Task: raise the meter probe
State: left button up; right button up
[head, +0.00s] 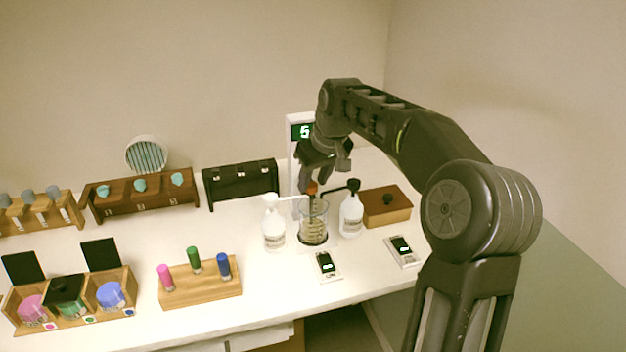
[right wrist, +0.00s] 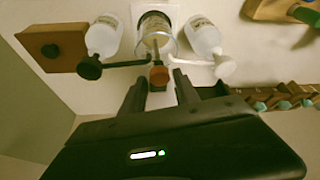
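The meter is a white upright post with a dark display (head: 303,131) reading a green "5", partly behind my right arm. The probe has an orange-red knob (head: 312,188) above a glass beaker (head: 313,232). In the right wrist view the knob (right wrist: 158,76) lies between the two fingertips, with a thin stem running to the beaker (right wrist: 155,40). My right gripper (head: 313,176) is at the knob from above. Its fingers (right wrist: 158,82) stand apart on either side of the knob, with small gaps showing. My left gripper is not in view.
A white-topped pump bottle (head: 273,230) and a black-topped one (head: 351,215) flank the beaker closely, nozzles near the probe. A wooden box (head: 387,207) stands to the right. Two small scales (head: 327,265) (head: 402,251) lie in front. Racks fill the left.

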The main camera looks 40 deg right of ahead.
jog(key=shift+w+f, duration=0.15)
jog(key=shift+f, duration=0.3)
jog(key=shift+c, duration=0.3)
grip_shut()
dwell(0.9)
